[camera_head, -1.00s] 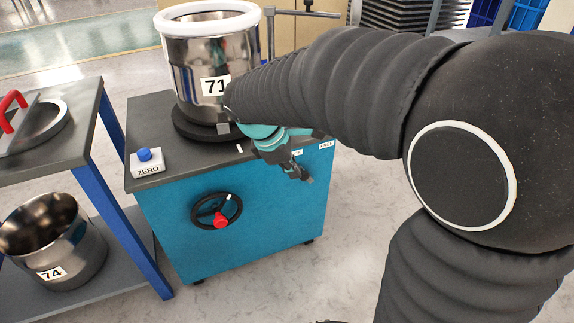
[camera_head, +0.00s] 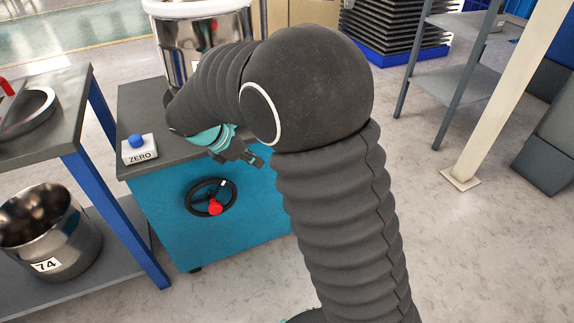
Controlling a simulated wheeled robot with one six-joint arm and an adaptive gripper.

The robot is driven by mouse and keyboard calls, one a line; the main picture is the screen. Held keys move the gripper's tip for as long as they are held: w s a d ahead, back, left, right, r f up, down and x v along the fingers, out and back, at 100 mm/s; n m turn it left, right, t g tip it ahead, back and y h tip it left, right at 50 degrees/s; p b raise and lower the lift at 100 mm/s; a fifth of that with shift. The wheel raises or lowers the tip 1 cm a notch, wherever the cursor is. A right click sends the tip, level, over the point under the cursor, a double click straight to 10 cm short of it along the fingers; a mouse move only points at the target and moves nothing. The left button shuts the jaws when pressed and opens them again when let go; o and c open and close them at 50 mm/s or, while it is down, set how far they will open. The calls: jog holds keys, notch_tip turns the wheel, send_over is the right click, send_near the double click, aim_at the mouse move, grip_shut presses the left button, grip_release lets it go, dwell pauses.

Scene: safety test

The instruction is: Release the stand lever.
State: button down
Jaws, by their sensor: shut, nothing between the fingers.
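The blue stand (camera_head: 215,235) has a grey top (camera_head: 150,110) and a black handwheel (camera_head: 200,184) with a red knob (camera_head: 215,207) on its front. A steel pot (camera_head: 178,45) with a white rim stands on it, partly hidden by my arm. My gripper (camera_head: 256,161) is shut and empty, in front of the stand's upper front edge, above and right of the handwheel. My arm covers the right part of the stand top. I cannot make out the stand lever; it may be hidden behind my arm.
A blue button on a white ZERO box (camera_head: 139,156) sits at the stand's front left corner. A table (camera_head: 55,115) with blue legs stands at the left, with a steel pot marked 74 (camera_head: 75,245) on its lower shelf. Grey shelving (camera_head: 460,75) stands at the right. The floor (camera_head: 480,260) there is clear.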

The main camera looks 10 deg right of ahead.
jog(key=shift+d+f, duration=0.1)
jog(key=w+d+f+b, duration=0.1)
jog(key=w+d+f, duration=0.2)
jog(key=d+f, duration=0.3)
jog(key=shift+w+d, duration=0.2)
jog(key=shift+d, duration=1.3)
